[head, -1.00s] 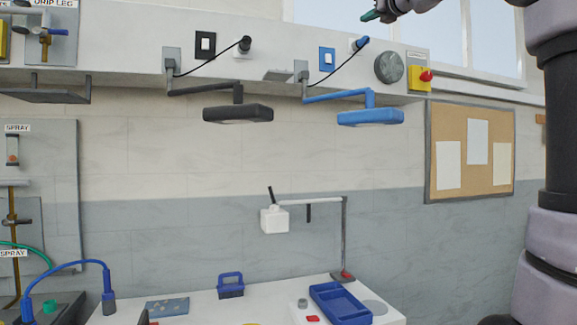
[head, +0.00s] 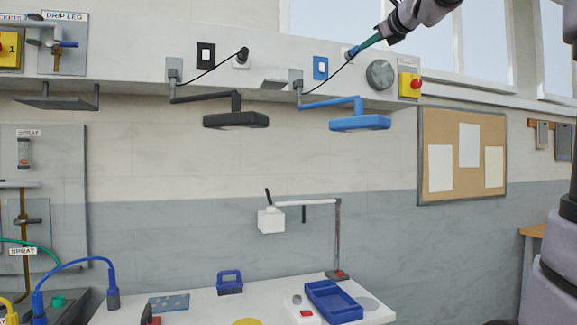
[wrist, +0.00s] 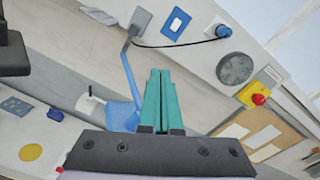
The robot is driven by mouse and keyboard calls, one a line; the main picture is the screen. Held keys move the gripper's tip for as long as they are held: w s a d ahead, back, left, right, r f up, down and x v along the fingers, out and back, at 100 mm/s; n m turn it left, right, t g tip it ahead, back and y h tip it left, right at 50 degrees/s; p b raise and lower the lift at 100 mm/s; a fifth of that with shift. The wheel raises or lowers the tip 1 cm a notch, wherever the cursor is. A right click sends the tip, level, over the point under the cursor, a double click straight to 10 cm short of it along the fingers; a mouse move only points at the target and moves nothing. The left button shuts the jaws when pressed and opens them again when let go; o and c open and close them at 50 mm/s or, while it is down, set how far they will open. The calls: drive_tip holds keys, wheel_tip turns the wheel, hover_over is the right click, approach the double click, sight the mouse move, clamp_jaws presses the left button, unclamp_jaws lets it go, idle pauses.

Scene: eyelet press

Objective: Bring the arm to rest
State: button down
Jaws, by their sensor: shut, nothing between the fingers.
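My gripper (head: 361,46) is high in the upper right of the head view, in front of the wall panel, with its green fingers pointing down and left. In the wrist view my gripper (wrist: 160,74) has its two green fingers side by side, shut and empty. My arm reaches in from the top right, and its dark and lilac links also show at the right edge. In the head view the fingertips overlap the blue plug by the blue switch (head: 320,67); I cannot tell whether they touch. In the wrist view the plug (wrist: 223,30) stands clear of the fingers.
A blue lamp (head: 360,123) and a black lamp (head: 236,120) jut from the panel below my gripper. A grey round disc (head: 380,75) and a red stop button (head: 416,83) are close by. The white bench (head: 196,311) holds a blue tray (head: 335,303).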

drive_tip(key=s+f+n+g+h, duration=0.1)
drive_tip(key=s+f+n+g, duration=0.2)
drive_tip(key=s+f+n, duration=0.4)
drive_tip(key=s+d+f+n+g+h, duration=0.1)
drive_tip(key=s+f+n+g, duration=0.2)
drive_tip(key=s+f+n, duration=0.5)
drive_tip(key=s+d+f+n+g+h, duration=0.1)
drive_tip(key=s+f+n, duration=0.6)
drive_tip(key=f, duration=2.1)
drive_tip(key=s+g+h, duration=0.1)
drive_tip(key=s+g, duration=0.1)
drive_tip(key=s, duration=0.2)
drive_tip(key=shift+s+n+g, duration=0.15)
drive_tip(key=shift+n+g, duration=0.15)
drive_tip(key=shift+g, duration=0.1)
